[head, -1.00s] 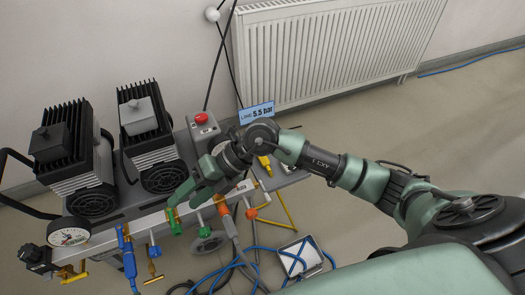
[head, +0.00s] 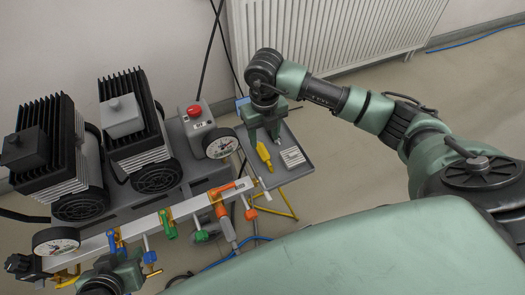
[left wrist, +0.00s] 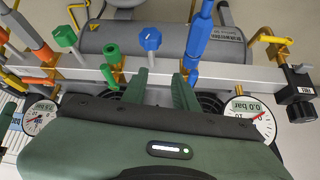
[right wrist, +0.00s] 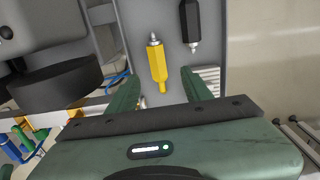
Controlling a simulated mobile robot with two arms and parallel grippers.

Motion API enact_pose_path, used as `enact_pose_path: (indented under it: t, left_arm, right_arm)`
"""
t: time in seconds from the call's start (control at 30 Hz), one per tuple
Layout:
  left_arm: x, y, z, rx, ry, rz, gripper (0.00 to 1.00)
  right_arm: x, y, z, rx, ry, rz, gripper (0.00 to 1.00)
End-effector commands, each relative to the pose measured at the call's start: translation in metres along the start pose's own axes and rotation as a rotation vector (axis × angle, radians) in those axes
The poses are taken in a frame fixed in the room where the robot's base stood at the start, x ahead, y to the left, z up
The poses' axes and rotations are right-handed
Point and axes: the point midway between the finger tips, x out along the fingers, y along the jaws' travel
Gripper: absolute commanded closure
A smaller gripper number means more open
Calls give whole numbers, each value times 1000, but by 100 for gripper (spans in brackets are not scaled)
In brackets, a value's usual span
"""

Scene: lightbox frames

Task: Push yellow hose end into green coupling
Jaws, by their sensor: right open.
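The yellow hose end (head: 264,154), a yellow body with a metal tip, lies in a grey tray (head: 298,168). It also shows in the right wrist view (right wrist: 158,66); no hose shows on it. My right gripper (head: 272,128) is open above the tray, with the yellow body between and beyond its fingers, not held. A green fitting on the pale rail, apparently the green coupling (head: 167,225), also shows in the left wrist view (left wrist: 111,52). My left gripper (left wrist: 160,82) is open and empty in front of the rail, between the green and blue fittings; it shows low in the head view (head: 122,272).
A black fitting (right wrist: 190,22) lies beside the yellow one. A white label (head: 292,156) is in the tray. A round gauge (head: 222,143) and a red button box (head: 197,124) stand left of the tray. Orange (head: 222,208) and blue (head: 118,240) fittings flank the green one.

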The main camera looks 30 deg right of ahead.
Motion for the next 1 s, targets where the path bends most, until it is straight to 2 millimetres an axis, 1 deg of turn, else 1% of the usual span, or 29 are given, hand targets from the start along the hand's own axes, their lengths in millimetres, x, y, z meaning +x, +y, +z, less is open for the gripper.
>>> enact_pose_path:
  t: [0.03, 0.2, 0.5, 0.6, 0.67, 0.77, 0.9, 1.0]
  left_arm:
    - [3, 1, -6, 1, 30, 2, 71]
    - [4, 3, -23, 2, 107, 6, 71]
    - [4, 3, -25, 2, 115, 6, 71]
    - [5, 4, -28, 3, 132, 7, 71]
    - [6, 5, -37, 4, 170, 9, 71]
    - [6, 7, -56, 5, 258, 14, 71]
    - [2, 11, -84, 7, 394, 23, 71]
    - [-3, 13, -100, 7, 471, 28, 71]
  right_arm:
    - [8, 0, -1, 0, 3, 1, 50]
    - [19, 1, -1, -2, 3, 1, 50]
    - [20, 1, 0, -2, 1, 1, 50]
    - [23, 1, 0, -2, 2, 2, 50]
    - [28, 2, 0, -2, 2, 2, 50]
    - [39, 2, 0, 0, 3, 2, 50]
    - [55, 4, 1, -1, 3, 2, 50]
    - [64, 4, 1, -1, 2, 3, 50]
